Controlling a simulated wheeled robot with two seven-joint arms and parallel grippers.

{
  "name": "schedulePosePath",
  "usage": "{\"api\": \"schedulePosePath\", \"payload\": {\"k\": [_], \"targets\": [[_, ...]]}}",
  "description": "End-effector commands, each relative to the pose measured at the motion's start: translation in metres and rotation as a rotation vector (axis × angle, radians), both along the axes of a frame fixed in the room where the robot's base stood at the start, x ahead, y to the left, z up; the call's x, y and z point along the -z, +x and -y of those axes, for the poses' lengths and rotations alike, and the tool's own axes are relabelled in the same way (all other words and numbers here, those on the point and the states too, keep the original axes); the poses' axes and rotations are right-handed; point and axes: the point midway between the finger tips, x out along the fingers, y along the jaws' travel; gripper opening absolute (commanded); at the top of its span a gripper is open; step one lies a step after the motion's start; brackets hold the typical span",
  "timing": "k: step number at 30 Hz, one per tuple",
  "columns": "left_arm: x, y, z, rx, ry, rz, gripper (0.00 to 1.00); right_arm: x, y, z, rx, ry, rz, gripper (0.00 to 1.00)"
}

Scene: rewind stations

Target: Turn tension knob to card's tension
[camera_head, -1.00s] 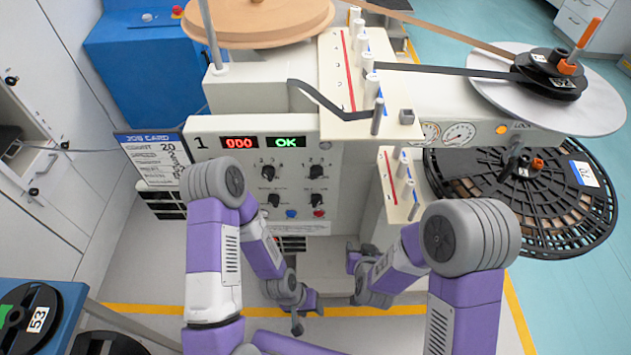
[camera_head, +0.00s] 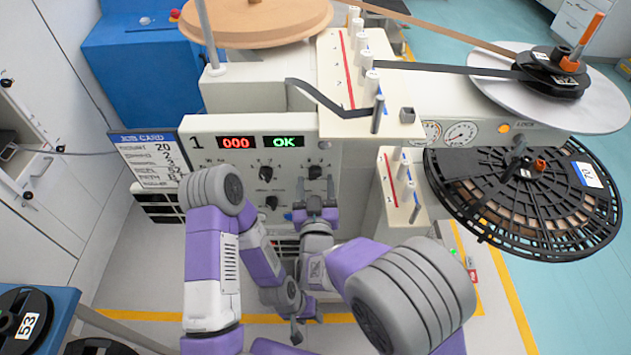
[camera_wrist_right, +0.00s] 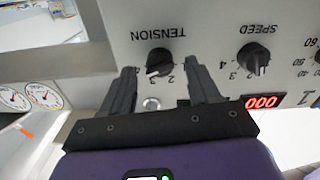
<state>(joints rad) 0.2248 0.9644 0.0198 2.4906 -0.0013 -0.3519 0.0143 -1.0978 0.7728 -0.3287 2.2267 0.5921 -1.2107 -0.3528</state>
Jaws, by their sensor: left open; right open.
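The tension knob (camera_wrist_right: 158,62) is black, on the white panel under an upside-down TENSION label in the right wrist view; its white mark points toward the lower left. In the head view this knob (camera_head: 316,172) is at the panel's upper right. My right gripper (camera_wrist_right: 161,80) is open and empty, its fingertips just short of the knob, one to each side; it also shows in the head view (camera_head: 315,190). The job card (camera_head: 150,158) stands left of the panel; its tension line is too small to read surely. My left gripper (camera_head: 297,328) is open and low, away from the panel.
The speed knob (camera_wrist_right: 253,58) sits beside the tension knob. The red display (camera_head: 236,142) reads 000 and the green one (camera_head: 284,142) OK. A guide-post plate (camera_head: 400,190) juts out right of the panel, near a black reel (camera_head: 525,200).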

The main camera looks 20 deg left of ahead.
Motion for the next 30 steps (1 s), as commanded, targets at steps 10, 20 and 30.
{"api": "schedulePosePath", "payload": {"k": [10,20,30], "targets": [[0.002,0.000,0.000,0.000,0.000,0.000,0.45,0.000,0.017,-0.005,-0.001,-0.001,-0.001,0.61],[0.002,0.000,0.000,0.000,0.000,0.000,0.45,0.000,0.016,-0.005,-0.001,0.000,-0.001,0.29],[0.001,0.000,0.000,0.000,0.000,0.000,0.45,0.000,0.016,-0.004,-0.001,-0.014,0.002,0.07]]}}
